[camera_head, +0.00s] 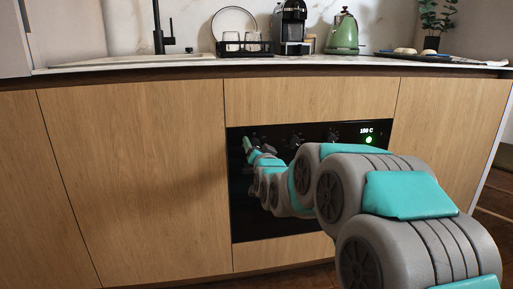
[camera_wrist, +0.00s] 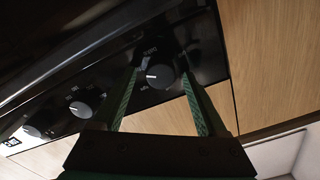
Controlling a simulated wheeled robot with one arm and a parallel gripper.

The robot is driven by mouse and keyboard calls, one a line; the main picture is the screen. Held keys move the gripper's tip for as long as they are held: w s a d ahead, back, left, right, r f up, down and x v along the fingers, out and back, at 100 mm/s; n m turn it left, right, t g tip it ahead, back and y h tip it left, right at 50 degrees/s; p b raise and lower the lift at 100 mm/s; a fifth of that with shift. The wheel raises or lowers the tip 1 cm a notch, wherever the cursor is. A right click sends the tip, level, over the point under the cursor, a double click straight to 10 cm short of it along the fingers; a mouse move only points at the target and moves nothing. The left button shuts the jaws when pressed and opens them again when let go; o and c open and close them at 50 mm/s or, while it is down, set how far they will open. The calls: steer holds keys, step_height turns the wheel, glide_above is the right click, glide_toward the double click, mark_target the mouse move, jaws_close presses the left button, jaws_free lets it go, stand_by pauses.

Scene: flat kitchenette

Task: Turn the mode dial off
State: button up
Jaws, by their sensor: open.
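The black oven front has a row of dark round dials. My gripper (camera_head: 253,147) is at the leftmost dial (camera_head: 256,138) in the head view and partly covers it. In the wrist view, the open fingers of my gripper (camera_wrist: 160,74) stand on either side of a dial (camera_wrist: 160,76), with gaps visible between fingers and dial. That dial has a pale pointer mark and small white print around it. The print is too small to read surely, so I cannot confirm which dial is the mode dial.
Two other dials (camera_wrist: 86,104) (camera_wrist: 38,129) sit along the panel in the wrist view. The oven display (camera_head: 368,130) reads about 150 C, with a green light (camera_head: 369,140) below. Wooden cabinet doors (camera_head: 135,180) flank the oven. The counter (camera_head: 190,66) runs above, holding a green kettle (camera_head: 343,34).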

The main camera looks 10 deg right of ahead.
steer(key=shift+c, duration=0.3)
jaws_close()
steer(key=shift+n, duration=0.4)
steer(key=n, duration=0.4)
steer(key=shift+n, duration=0.3)
steer(key=n+b, duration=0.1)
steer(key=n, duration=0.5)
steer(key=shift+a, duration=0.1)
steer(key=n, duration=0.6)
steer(key=shift+a+n, duration=0.1)
steer(key=shift+n, duration=0.3)
steer(key=n+b, duration=0.1)
steer(key=n, duration=0.4)
steer(key=shift+a+f+n, duration=0.1)
steer(key=shift+n, duration=0.2)
